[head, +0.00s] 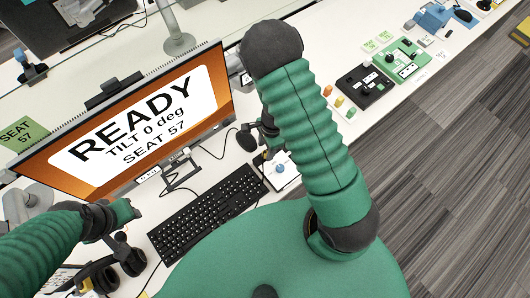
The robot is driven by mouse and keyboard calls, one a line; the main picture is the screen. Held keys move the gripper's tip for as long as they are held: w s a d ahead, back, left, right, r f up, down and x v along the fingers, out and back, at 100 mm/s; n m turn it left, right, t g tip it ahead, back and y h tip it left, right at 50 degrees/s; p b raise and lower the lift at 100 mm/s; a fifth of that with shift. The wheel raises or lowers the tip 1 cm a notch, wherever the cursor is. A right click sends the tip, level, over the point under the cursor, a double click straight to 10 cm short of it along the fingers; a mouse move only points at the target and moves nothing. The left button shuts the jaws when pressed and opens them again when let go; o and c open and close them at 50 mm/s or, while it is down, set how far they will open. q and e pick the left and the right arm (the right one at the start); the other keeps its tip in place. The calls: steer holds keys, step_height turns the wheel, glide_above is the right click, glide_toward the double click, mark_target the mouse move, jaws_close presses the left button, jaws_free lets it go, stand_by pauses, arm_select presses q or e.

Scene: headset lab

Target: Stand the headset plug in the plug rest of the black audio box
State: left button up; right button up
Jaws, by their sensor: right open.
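A black box with small round features (365,87), likely the audio box, lies on the desk right of my raised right arm. Its plug rest is too small to make out. A dark headset-like shape (130,261) lies at the lower left below my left arm; I cannot make out a plug. My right gripper (262,150) shows small and dark left of my green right arm, beside a white box with a blue knob (281,168). It is open; no held thing shows. My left gripper (134,211) is near the keyboard's left end, its fingers unclear.
A monitor (135,118) reading READY, TILT 0 deg, SEAT 57 stands behind a black keyboard (206,212). A green box (400,61) and small coloured pieces (345,107) lie near the black box. The desk ends at the right above a grey floor (455,150).

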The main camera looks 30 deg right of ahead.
mark_target(265, 152)
steer(key=f, duration=0.3)
steer(key=shift+a+f, duration=0.1)
steer(key=shift+a, duration=0.15)
jaws_close()
